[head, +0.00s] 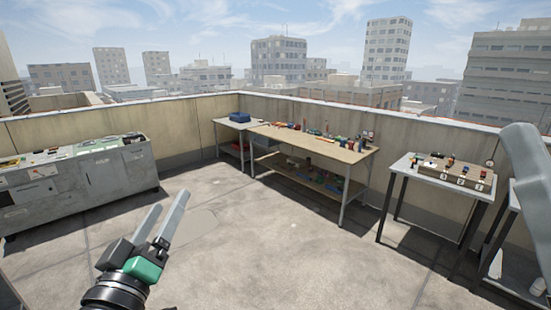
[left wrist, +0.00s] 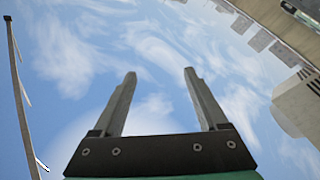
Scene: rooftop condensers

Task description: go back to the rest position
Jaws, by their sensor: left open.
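My left gripper (head: 168,221) is raised in front of the rooftop floor at the lower left of the head view. Its two grey fingers are apart, with nothing between them. In the left wrist view the open fingers (left wrist: 160,75) point up against blue sky and touch nothing. A pale grey arm part of mine shows at the right edge of the head view. My right gripper does not show.
A grey cabinet unit (head: 85,184) stands at the left. A wooden workbench (head: 345,154) with tools stands at the back, beside a smaller table (head: 229,125) with a blue case (head: 240,117). A table (head: 475,190) with small parts stands right. The middle floor (head: 270,235) is clear.

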